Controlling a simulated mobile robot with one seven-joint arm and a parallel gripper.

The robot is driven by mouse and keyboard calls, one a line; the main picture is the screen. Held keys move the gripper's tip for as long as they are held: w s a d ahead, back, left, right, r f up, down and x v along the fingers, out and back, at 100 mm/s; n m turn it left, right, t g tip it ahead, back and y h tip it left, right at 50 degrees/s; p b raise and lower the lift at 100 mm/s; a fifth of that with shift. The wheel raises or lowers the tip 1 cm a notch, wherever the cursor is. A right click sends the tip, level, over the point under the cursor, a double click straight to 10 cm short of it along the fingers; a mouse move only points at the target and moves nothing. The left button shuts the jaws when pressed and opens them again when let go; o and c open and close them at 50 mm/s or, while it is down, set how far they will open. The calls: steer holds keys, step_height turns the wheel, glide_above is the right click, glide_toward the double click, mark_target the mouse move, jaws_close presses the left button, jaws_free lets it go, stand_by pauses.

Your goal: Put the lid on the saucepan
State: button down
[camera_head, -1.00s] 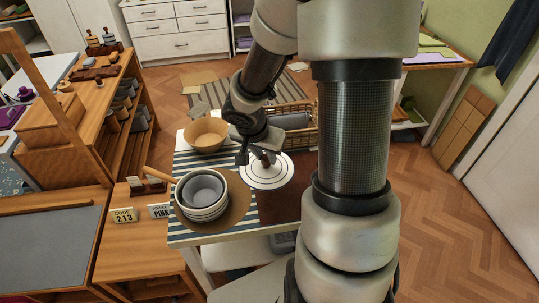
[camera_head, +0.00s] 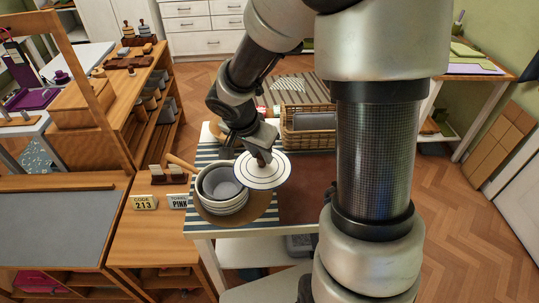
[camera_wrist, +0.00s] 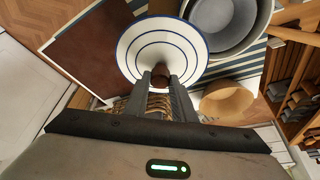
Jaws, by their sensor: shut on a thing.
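The lid (camera_head: 268,172) is a white disc with dark rings and a brown knob. My gripper (camera_head: 260,158) is shut on the knob, and the lid hangs level or slightly tilted above the table. In the wrist view the lid (camera_wrist: 133,52) fills the middle, its knob between the fingertips of my gripper (camera_wrist: 161,76). The saucepan (camera_head: 222,184) is white outside and grey inside, with a wooden handle (camera_head: 181,162) pointing up-left. It stands open on a round brown board (camera_head: 258,214), just left of the lid. It also shows in the wrist view (camera_wrist: 243,45).
A wicker basket (camera_head: 290,133) with a grey thing inside stands behind the lid. A wooden bowl (camera_wrist: 226,102) is partly hidden behind my arm in the head view. Cards reading "CODE 213" (camera_head: 144,203) and "PINK" (camera_head: 178,202) stand left of the saucepan.

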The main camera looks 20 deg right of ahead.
steer(key=w+a+b, duration=0.3)
steer(key=a+b, duration=0.3)
steer(key=a, duration=0.5)
steer(key=shift+a, duration=0.3)
steer(key=shift+f+b, duration=1.2)
steer(key=shift+b, duration=0.1)
stand_by(0.4)
steer(key=shift+f+b, duration=0.9)
steer(key=shift+b, duration=0.85)
stand_by(1.6)
steer(key=c, duration=1.4)
jaws_free()
